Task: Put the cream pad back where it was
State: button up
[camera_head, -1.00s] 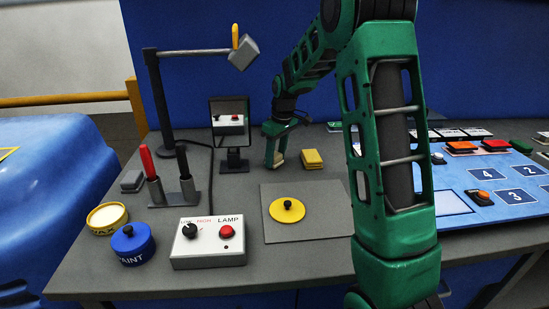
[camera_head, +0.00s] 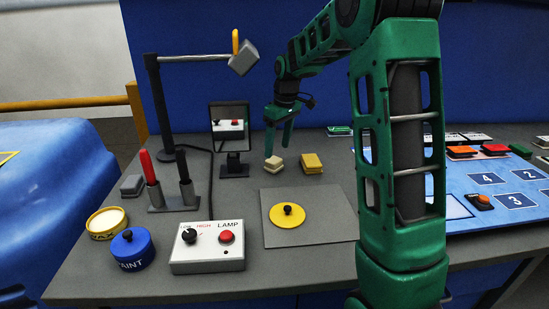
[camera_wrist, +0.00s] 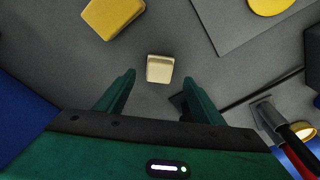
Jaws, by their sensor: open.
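The cream pad (camera_head: 273,163) lies on the grey table, between the small mirror and a yellow pad, a little behind the grey mat. It also shows in the wrist view (camera_wrist: 159,69), just beyond the gap between my fingertips. My gripper (camera_head: 280,140) is above the cream pad, pointing down, apart from it. In the wrist view its green fingers (camera_wrist: 158,80) are spread wide and hold nothing.
A yellow pad (camera_head: 312,163) lies just right of the cream pad. The mirror (camera_head: 231,140) stands to the left. A grey mat (camera_head: 335,215) bears a yellow disc (camera_head: 287,213). The lamp box (camera_head: 208,247) and paint tin (camera_head: 132,248) are in front.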

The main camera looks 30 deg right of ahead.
notch_tip(320, 180, up, 5)
jog(key=s+d+m, duration=0.2)
jog(key=s+m, duration=0.3)
jog(key=s, duration=1.3)
jog(key=s+f+m, duration=0.2)
jog(key=s, duration=0.5)
jog(key=s+a+f+m+g, duration=0.1)
jog(key=s+f+m, duration=0.1)
jog(key=s, duration=0.6)
jog(key=s+a+f+m, duration=0.1)
jog(key=s+f, duration=0.1)
jog(key=s, duration=0.5)
jog(key=shift+s+f+m+g+h, duration=0.15)
jog(key=shift+s+m+g+h, duration=0.15)
jog(key=shift+m, duration=0.1)
jog(key=shift+w+d+f, duration=0.1)
jog(key=shift+w+f, duration=0.25)
jog(key=shift+w, duration=0.4)
jog(key=shift+s+r, duration=0.1)
